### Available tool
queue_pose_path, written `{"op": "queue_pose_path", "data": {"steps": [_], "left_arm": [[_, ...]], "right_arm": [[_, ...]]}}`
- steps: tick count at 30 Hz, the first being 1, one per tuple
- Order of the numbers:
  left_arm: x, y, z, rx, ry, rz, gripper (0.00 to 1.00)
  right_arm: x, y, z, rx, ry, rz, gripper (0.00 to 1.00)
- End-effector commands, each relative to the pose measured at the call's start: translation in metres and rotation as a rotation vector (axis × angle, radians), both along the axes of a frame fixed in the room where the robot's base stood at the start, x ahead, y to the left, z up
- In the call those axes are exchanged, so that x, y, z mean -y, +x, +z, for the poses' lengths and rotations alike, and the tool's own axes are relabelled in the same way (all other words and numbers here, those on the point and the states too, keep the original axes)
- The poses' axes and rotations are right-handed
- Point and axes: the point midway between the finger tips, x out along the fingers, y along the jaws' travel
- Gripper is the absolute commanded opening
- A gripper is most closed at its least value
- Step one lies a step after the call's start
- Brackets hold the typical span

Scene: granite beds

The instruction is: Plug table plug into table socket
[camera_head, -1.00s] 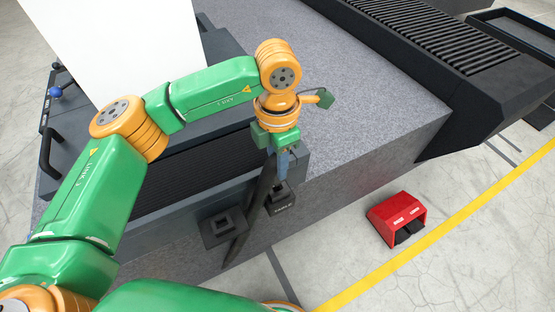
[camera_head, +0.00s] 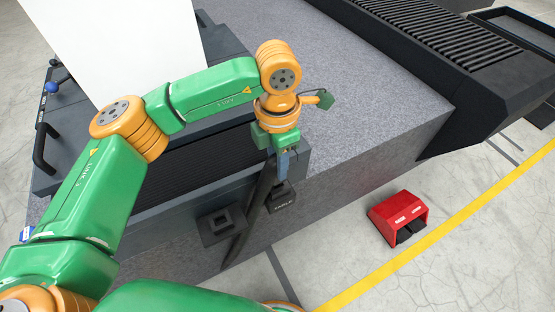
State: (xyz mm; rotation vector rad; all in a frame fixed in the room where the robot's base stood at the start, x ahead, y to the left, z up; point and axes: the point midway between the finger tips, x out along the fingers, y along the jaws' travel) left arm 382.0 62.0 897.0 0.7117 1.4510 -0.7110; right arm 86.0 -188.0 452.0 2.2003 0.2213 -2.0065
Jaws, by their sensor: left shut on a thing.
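The table plug (camera_head: 281,200) is a dark block with pale "TABLE" lettering on its front. It hangs at the front edge of the granite bed. My left gripper (camera_head: 281,176) points down and is shut on the plug from above; its fingers are small and partly hidden. The table socket (camera_head: 220,226) is a dark square block with a square recess, on the front face to the left of the plug. The plug and the socket are apart. A thick dark cable runs down between them. My right gripper is not in view.
The grey granite bed (camera_head: 370,110) spans the middle. A dark ribbed cover (camera_head: 430,35) lies at the upper right. A red foot pedal (camera_head: 398,217) stands on the floor near a yellow line (camera_head: 440,232). A white panel (camera_head: 120,40) stands at the upper left.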

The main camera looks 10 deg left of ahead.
Motion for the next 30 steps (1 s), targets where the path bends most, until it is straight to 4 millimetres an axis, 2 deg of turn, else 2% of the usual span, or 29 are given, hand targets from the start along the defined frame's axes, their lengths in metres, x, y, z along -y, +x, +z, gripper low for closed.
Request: {"op": "queue_pose_path", "data": {"steps": [24, 25, 28, 30], "left_arm": [[0.000, 0.000, -0.019, 0.000, 0.000, 0.000, 0.00], [0.000, 0.000, -0.018, 0.000, 0.000, 0.000, 0.42], [0.000, 0.000, -0.017, 0.000, 0.000, 0.000, 0.69], [0.000, 0.000, -0.017, 0.000, 0.000, 0.000, 0.69]], "right_arm": [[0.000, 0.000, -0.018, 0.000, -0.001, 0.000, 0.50], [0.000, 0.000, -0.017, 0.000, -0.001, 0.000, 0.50], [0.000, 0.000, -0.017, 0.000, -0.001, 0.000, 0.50], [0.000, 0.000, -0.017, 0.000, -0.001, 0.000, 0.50]]}}
